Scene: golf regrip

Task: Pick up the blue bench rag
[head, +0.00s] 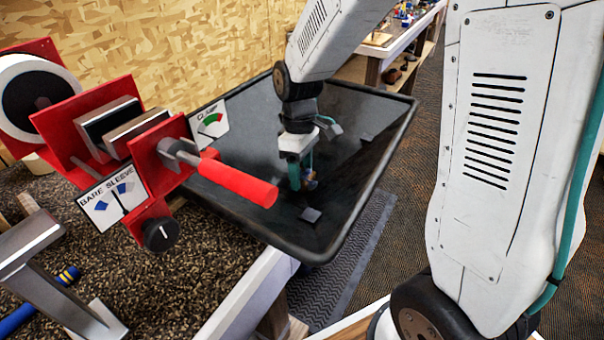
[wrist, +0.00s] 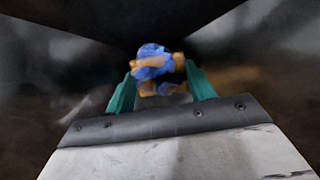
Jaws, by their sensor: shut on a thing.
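The blue bench rag (wrist: 152,58) is a crumpled blue cloth with orange-tan parts, seen between the teal fingers in the wrist view. My gripper (wrist: 160,85) is shut on it. In the head view my gripper (head: 302,178) is over the black tray (head: 375,125), and a small blue and tan bit of the rag (head: 311,180) shows beside the fingers. Most of the rag is hidden there by the fingers. I cannot tell whether the rag touches the tray.
A red clamp fixture (head: 165,150) with a red handle (head: 238,183) stands on the bench left of the tray. A blue shaft (head: 38,303) lies at the lower left. A cluttered bench (head: 400,35) stands behind. A grey mat (head: 350,250) lies on the floor.

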